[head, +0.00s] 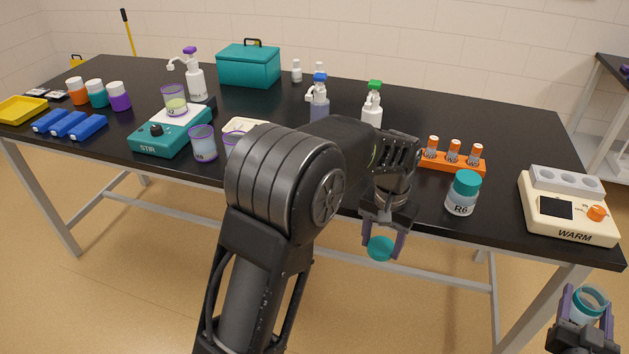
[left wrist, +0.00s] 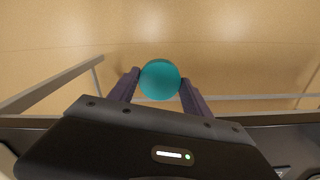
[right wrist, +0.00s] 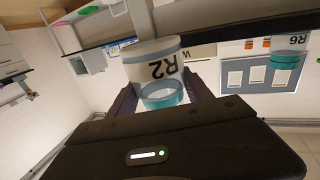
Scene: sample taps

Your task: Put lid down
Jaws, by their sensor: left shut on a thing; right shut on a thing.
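My left gripper (head: 383,240) is shut on a round teal lid (head: 380,248), held in front of the table's front edge and below the tabletop. The lid also shows between the fingers in the left wrist view (left wrist: 160,80). My right gripper (head: 588,305) is shut on a jar labelled R2 (head: 586,304), at the lower right, off the table. In the right wrist view the jar (right wrist: 155,62) has a teal band at its neck, and its top looks open. A second jar, R6 (head: 462,195), stands on the table with its teal lid on.
The black table (head: 330,185) holds an orange rack (head: 452,163) of small vials, a WARM block (head: 568,210), a teal STIR plate (head: 172,133) and several bottles. Bare tabletop lies between R6 and the WARM block. My left arm hides part of the front middle.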

